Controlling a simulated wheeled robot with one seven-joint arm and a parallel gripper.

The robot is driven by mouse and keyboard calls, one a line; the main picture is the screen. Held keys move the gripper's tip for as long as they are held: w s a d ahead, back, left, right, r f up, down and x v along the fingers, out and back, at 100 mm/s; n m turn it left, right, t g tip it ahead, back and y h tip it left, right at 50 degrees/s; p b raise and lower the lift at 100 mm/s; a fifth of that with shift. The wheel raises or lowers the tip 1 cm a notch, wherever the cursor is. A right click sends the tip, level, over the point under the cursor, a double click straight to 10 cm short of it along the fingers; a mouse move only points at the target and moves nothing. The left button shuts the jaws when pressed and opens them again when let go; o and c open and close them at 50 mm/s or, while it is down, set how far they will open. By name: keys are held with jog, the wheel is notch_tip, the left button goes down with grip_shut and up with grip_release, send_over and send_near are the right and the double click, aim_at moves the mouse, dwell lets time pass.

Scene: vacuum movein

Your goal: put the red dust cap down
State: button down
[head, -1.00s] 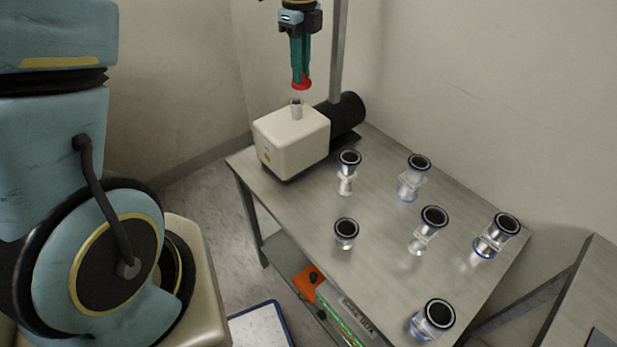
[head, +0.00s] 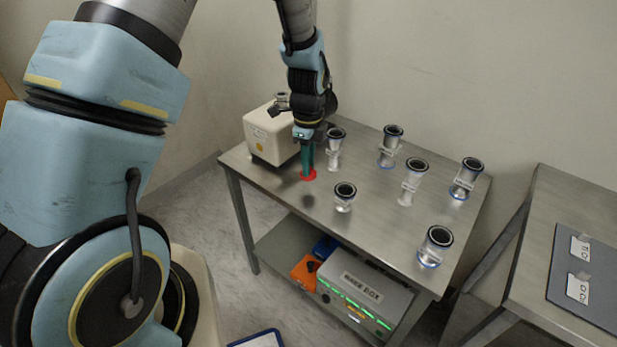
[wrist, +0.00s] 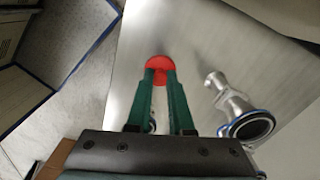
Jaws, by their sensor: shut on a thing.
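The red dust cap (head: 308,175) is between the fingertips of my gripper (head: 308,165), low over the steel table (head: 275,193) near its left front part. In the wrist view the red cap (wrist: 160,64) shows as a round disc at the tips of the green fingers of my gripper (wrist: 160,76). The gripper points down and is shut on the cap. I cannot tell whether the cap touches the table top.
A cream pump (head: 270,135) stands behind and left of my gripper. Several metal fittings with black rims stand to the right, the nearest a short one (head: 344,196). A grey box (head: 362,293) is on the shelf below. A second table (head: 575,215) is at the right.

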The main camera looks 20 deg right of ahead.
jog(key=shift+f+p, duration=0.35)
jog(key=shift+f, duration=1.85)
jog(key=shift+f, duration=0.2)
jog(key=c, duration=0.8)
grip_release()
